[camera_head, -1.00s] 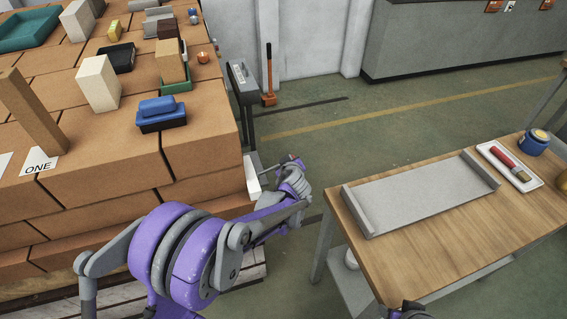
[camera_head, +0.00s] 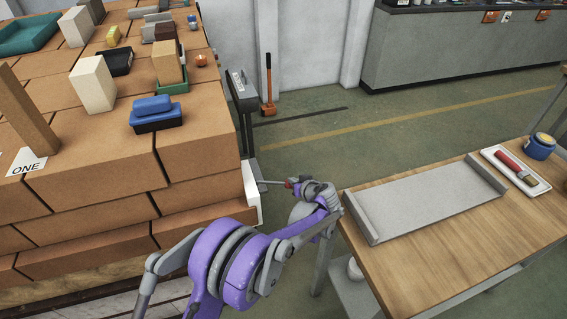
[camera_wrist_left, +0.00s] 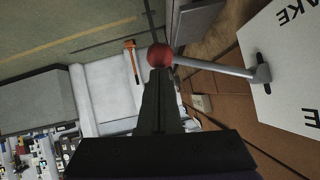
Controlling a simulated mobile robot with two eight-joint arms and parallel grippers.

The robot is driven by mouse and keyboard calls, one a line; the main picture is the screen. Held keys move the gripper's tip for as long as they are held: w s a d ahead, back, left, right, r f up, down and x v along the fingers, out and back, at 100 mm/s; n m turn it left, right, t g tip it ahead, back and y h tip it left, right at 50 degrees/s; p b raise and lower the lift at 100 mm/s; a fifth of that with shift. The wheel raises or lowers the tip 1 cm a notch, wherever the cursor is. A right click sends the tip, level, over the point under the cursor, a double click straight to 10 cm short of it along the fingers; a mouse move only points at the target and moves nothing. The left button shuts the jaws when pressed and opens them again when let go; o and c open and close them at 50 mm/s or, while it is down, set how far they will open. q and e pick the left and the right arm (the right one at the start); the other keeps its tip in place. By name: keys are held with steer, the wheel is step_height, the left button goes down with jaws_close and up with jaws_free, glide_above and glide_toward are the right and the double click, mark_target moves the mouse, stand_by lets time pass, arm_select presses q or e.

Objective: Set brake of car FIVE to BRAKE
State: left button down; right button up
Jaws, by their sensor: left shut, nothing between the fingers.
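A brake lever (camera_wrist_left: 215,67) with a red ball knob (camera_wrist_left: 160,54) sticks out of a slot in a white plate (camera_wrist_left: 285,75) in the left wrist view. The plate shows part of a word ending in "AKE" and a letter "E"; the rest is cut off. In the head view the knob (camera_head: 289,183) and the plate's edge (camera_head: 251,195) show at the right end of the brick stack. My left gripper (camera_wrist_left: 160,75) is shut and empty, its fingertips right at the knob; I cannot tell if they touch. My right gripper is out of view.
The brick stack (camera_head: 95,140) carries blocks and a card reading "ONE" (camera_head: 27,162). A grey panel on a post (camera_head: 241,95) stands behind the plate. A wooden table (camera_head: 455,240) with a grey tray (camera_head: 425,205) stands to the right, close to my left arm.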

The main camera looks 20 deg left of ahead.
arm_select(q)
steer(key=shift+s+f, duration=0.15)
stand_by(0.5)
steer(key=v, duration=1)
steer(key=shift+d+r+p, duration=0.25)
steer(key=shift+r+p, duration=0.1)
steer(key=shift+p, duration=0.05)
steer(key=shift+s, duration=0.1)
steer(key=s+a+r+m+g+h+p, duration=0.1)
steer(key=s+a+r+h+p, duration=0.2)
steer(key=s, duration=0.4)
steer(key=s+a+r+m+g+p, duration=0.1)
steer(key=s+a+r+p, duration=0.1)
steer(key=s+a+r, duration=0.45)
steer(key=s+r+m+g+h+p, duration=0.2)
steer(key=s, duration=0.6)
steer(key=s+d+r+m+h+p, duration=0.1)
steer(key=s+h+p, duration=0.1)
steer(key=s, duration=0.9)
steer(key=shift+m+t+p, duration=0.3)
steer(key=shift+m+p, duration=0.1)
steer(key=shift+p, duration=0.3)
